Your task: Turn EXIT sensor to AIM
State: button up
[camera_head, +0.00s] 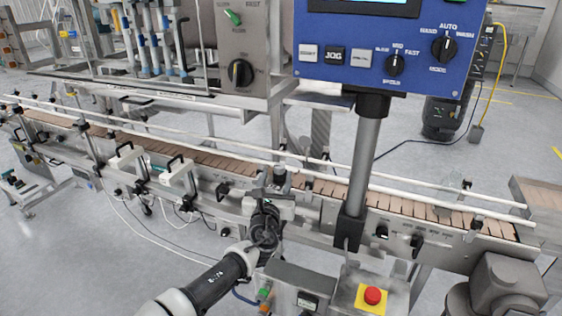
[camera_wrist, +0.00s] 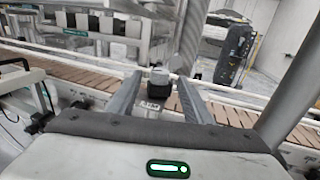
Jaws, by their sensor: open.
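A small sensor with a grey cap and dark body (camera_wrist: 160,78) stands on the near side of the conveyor, straight ahead in the wrist view. In the wrist view my gripper (camera_wrist: 158,88) is open, with one finger on each side of the sensor. I cannot tell whether either finger touches it.
The conveyor (camera_head: 225,163) with its guide rails runs behind my gripper. A blue control panel (camera_head: 385,45) on a grey post (camera_head: 363,165) stands to the right. A red emergency button (camera_head: 373,295) sits low at front right. White brackets with black handles (camera_head: 178,172) are at left.

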aim_at(280, 164)
jog(key=w, duration=0.3)
jog(key=w+d, duration=0.1)
jog(key=w, duration=0.6)
jog(key=shift+d, duration=0.15)
jog(key=shift+s, duration=0.1)
jog(key=shift+c, duration=0.3)
jog(key=c, duration=1)
